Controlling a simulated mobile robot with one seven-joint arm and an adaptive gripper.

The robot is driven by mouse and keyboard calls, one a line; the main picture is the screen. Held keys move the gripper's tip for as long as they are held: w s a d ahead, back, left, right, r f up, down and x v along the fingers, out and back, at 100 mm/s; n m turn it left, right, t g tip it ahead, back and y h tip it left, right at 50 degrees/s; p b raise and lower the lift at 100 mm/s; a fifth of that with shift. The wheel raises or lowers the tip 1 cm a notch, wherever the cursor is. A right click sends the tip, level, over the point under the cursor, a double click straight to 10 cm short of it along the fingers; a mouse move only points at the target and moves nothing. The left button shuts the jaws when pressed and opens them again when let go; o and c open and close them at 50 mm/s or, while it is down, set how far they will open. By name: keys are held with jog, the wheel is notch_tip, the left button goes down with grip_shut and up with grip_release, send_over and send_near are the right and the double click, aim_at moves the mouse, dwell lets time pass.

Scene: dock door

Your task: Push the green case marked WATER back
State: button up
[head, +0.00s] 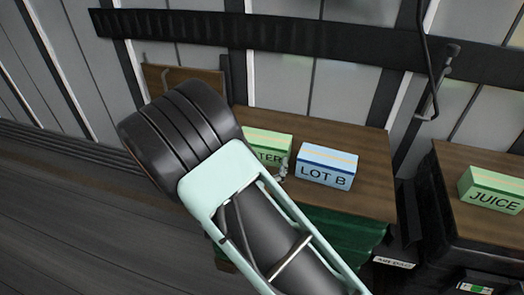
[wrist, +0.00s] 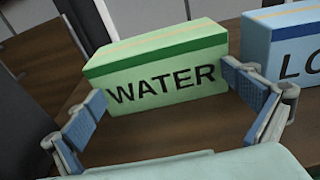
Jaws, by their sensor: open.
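The green case marked WATER (wrist: 165,85) stands on a brown wooden tabletop, its lettered face toward my gripper in the wrist view. In the head view the green case (head: 268,147) is partly hidden behind my arm, with only "TER" readable. My gripper (wrist: 165,118) is open, its blue-padded fingers spread wide in front of the case. The left finger is near the case's left lower edge and the right finger near its right edge. I cannot tell whether either finger touches it. In the head view a fingertip shows between the green case and the blue case.
A blue case marked LOT B (head: 326,168) stands close to the right of the green case. The wooden tabletop (head: 372,165) is bare behind the cases. A green JUICE case (head: 492,190) sits on a separate surface at right. A black rail runs along the wall.

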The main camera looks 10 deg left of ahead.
jog(key=shift+w+d+b, duration=0.2)
jog(key=shift+w+b, duration=0.3)
jog(key=shift+w, duration=2.15)
jog(key=shift+w+d+b, duration=0.25)
jog(key=shift+w+b, duration=0.3)
jog(key=shift+w, duration=2.05)
jog(key=shift+w+d+b, duration=0.2)
jog(key=shift+w+b, duration=0.3)
jog(key=shift+w, duration=2.15)
jog(key=shift+s+a+p, duration=0.15)
jog(key=shift+s+p, duration=0.1)
jog(key=shift+s, duration=1.55)
jog(key=shift+s+a+p, duration=0.15)
jog(key=shift+s+p, duration=0.05)
jog(key=shift+s, duration=1.55)
